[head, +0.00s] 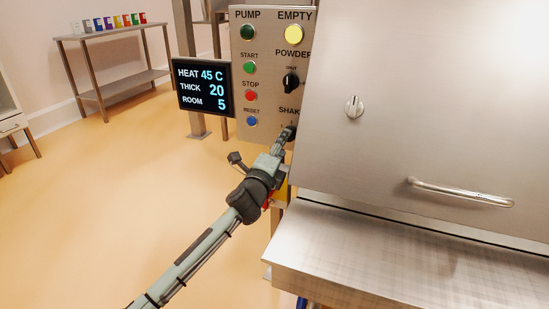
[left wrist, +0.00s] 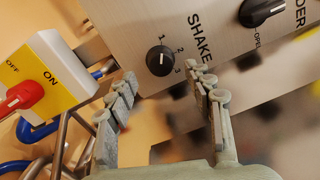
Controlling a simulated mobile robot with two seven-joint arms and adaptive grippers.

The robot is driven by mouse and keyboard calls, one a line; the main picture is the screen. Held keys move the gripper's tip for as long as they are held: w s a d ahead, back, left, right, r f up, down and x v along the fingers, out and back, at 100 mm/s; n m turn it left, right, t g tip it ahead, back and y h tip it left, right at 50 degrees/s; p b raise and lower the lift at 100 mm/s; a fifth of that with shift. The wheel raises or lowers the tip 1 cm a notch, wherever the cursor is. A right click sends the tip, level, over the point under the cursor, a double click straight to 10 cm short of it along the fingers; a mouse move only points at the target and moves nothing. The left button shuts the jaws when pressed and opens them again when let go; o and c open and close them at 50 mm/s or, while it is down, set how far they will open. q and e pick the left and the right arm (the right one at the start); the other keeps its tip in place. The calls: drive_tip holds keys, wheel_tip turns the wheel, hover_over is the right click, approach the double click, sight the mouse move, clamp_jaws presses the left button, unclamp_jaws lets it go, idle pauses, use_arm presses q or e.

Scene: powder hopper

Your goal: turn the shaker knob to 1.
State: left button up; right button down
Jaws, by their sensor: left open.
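The shaker knob (left wrist: 160,60) is a small round black knob with a white mark, on the steel control panel (left wrist: 130,35). Numbers 1, 2 and 3 are printed around it, beside the word SHAKE. The mark is too small to read its setting surely. My left gripper (left wrist: 163,78) is open, its two grey fingers apart with the knob showing between and just beyond their tips. In the head view my left gripper (head: 284,141) is at the panel's lower right and partly hides the knob (head: 291,132). My right gripper is in neither view.
The black powder knob (head: 290,83) sits above the shaker knob; it also shows in the left wrist view (left wrist: 262,11). A yellow box with a red switch (left wrist: 20,98) is at the left there. The steel hopper (head: 430,100) stands close on the right.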

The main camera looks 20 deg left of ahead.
use_arm(q)
drive_tip(key=s, duration=0.7)
drive_tip(key=shift+s+f, duration=0.15)
drive_tip(key=shift+s, duration=0.25)
